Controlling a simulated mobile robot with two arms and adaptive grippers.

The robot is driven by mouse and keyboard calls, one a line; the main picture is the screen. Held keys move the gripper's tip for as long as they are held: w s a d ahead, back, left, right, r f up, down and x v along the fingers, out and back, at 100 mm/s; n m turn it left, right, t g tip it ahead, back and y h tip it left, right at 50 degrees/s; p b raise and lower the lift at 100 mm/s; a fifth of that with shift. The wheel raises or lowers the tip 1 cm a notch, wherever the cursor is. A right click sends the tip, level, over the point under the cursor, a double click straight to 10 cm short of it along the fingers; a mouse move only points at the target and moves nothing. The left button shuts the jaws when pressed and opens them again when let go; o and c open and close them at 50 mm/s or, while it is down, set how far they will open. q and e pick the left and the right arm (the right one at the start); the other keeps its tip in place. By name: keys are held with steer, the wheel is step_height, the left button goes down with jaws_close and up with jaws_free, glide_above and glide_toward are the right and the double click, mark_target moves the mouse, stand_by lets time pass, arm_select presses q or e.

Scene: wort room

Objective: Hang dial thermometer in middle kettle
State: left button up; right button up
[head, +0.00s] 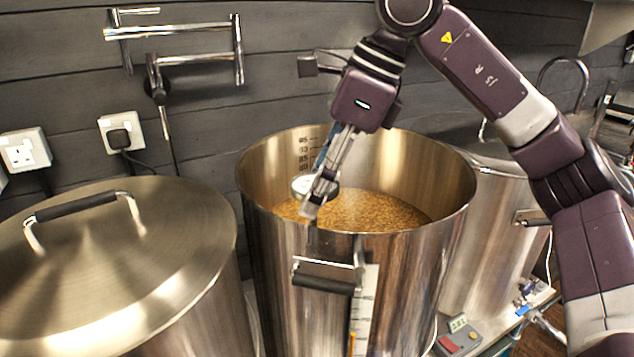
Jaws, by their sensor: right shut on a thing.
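The middle kettle (272,222) is a tall open steel pot with volume marks inside and a grainy golden mash (375,212) in it. My right gripper (312,205) reaches down into its mouth, near the front left rim. It is shut on the dial thermometer (300,185), whose round pale dial shows just left of the fingers, inside the kettle and above the mash. The fingers partly cover the dial, and I cannot tell whether it touches the rim or wall. My left gripper is out of view.
A lidded kettle (150,245) with a black-handled lid stands at left. Another steel kettle (490,235) stands behind at right. A folding wall faucet (180,60) and sockets are on the dark wall. A small digital controller (459,336) sits at lower right.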

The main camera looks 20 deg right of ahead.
steer(key=shift+f, duration=0.2)
stand_by(0.3)
steer(key=shift+f, duration=0.2)
steer(key=o, duration=1.3)
steer(key=shift+o, duration=0.6)
steer(key=shift+r, duration=0.1)
